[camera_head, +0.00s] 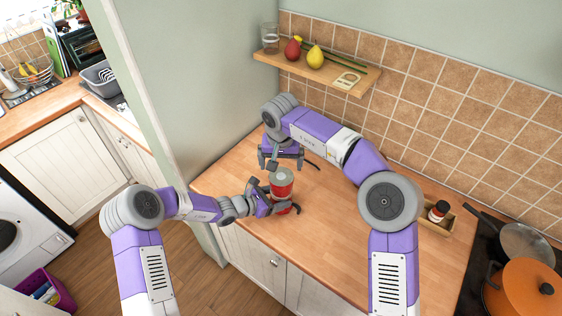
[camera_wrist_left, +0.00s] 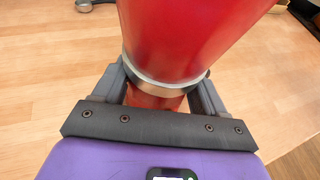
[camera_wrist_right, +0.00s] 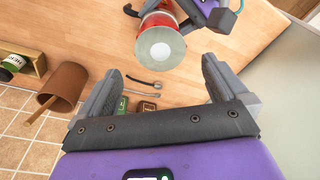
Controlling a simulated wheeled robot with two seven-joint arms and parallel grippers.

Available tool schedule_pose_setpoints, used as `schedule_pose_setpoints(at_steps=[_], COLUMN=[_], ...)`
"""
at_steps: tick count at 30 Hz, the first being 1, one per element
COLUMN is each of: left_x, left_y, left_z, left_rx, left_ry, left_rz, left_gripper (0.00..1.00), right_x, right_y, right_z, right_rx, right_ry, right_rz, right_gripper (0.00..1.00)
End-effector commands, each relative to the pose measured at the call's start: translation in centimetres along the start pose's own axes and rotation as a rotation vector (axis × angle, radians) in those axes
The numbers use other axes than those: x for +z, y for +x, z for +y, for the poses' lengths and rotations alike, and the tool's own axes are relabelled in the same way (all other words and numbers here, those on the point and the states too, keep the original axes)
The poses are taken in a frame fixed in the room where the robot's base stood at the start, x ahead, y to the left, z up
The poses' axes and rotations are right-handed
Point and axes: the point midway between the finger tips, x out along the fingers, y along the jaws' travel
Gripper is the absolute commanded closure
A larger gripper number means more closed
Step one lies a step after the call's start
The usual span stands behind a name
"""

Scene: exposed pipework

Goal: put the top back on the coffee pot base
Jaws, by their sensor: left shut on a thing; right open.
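The red coffee pot (camera_head: 282,190) has a pale grey round top face and stands roughly upright over the counter near its front left edge. In the left wrist view its wide red body (camera_wrist_left: 190,35) rises above a silver ring, with a narrower-looking red part below. My left gripper (camera_head: 278,203) is shut around the pot at its lower part. Whether the top and base are separate there I cannot tell. My right gripper (camera_head: 282,160) is open and empty behind the pot. In the right wrist view the pot's pale round top (camera_wrist_right: 160,46) lies beyond the open fingers.
A wall shelf (camera_head: 320,72) holds a glass and two pear-like fruits. A wooden box (camera_head: 436,224) with a bottle stands at the right, beside pans (camera_head: 525,288) on the hob.

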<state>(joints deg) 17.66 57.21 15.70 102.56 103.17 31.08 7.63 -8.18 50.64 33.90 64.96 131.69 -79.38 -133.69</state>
Motion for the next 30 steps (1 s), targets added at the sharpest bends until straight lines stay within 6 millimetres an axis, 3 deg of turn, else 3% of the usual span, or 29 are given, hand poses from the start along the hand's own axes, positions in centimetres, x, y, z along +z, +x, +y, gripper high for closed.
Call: schedule_pose_setpoints(at_steps=[7, 11, 24, 30], left_x=[-0.2, -0.2, -0.2, -0.2], left_y=[0.0, 0.0, 0.0, 0.0], left_z=[0.0, 0.0, 0.0, 0.0], left_rx=[0.000, 0.000, 0.000, 0.000], left_ry=[-0.001, -0.001, -0.001, -0.001], left_rz=[0.004, 0.004, 0.004, 0.004], left_gripper=[1.00, 1.00, 1.00, 1.00], right_x=[-0.1, 0.0, 0.0, -0.1], right_y=[0.2, 1.4, 9.4, 11.5], right_z=[0.0, 0.1, 0.0, 0.0], right_rx=[0.001, 0.003, 0.002, 0.000], right_ry=[0.002, 0.003, 0.003, 0.003], right_rz=[0.002, 0.001, 0.001, 0.002], right_gripper=[0.00, 0.00, 0.00, 0.00])
